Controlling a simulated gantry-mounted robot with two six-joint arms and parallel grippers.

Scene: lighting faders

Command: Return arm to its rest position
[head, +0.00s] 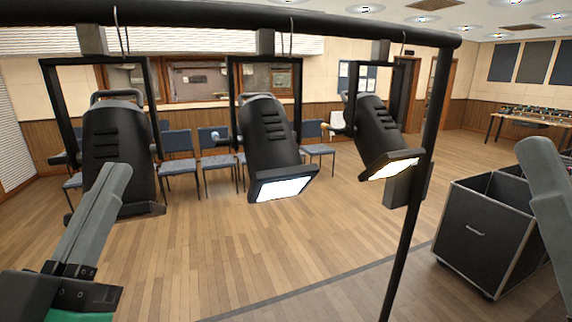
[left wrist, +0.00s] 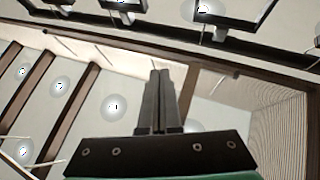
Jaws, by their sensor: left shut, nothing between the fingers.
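Three black stage lamps hang in yokes from a black overhead pipe (head: 200,12). The left lamp (head: 115,130) shows no lit face. The middle lamp (head: 268,135) is tilted and its face glows white. The right lamp (head: 375,125) is tilted and its face glows warm yellow. My left gripper (head: 118,172) is at lower left, in front of the left lamp in the picture, its fingers together and empty. In the left wrist view its fingers (left wrist: 158,75) point at the ceiling with nothing between them. A grey part of my right gripper (head: 540,165) shows at the right edge; its jaws cannot be made out.
A black vertical pole (head: 415,170) stands right of the lamps. A black wheeled case (head: 485,230) is at lower right. Blue chairs (head: 178,145) line the back wall. A table (head: 535,117) with equipment is at far right. The wooden floor (head: 240,250) is clear in the middle.

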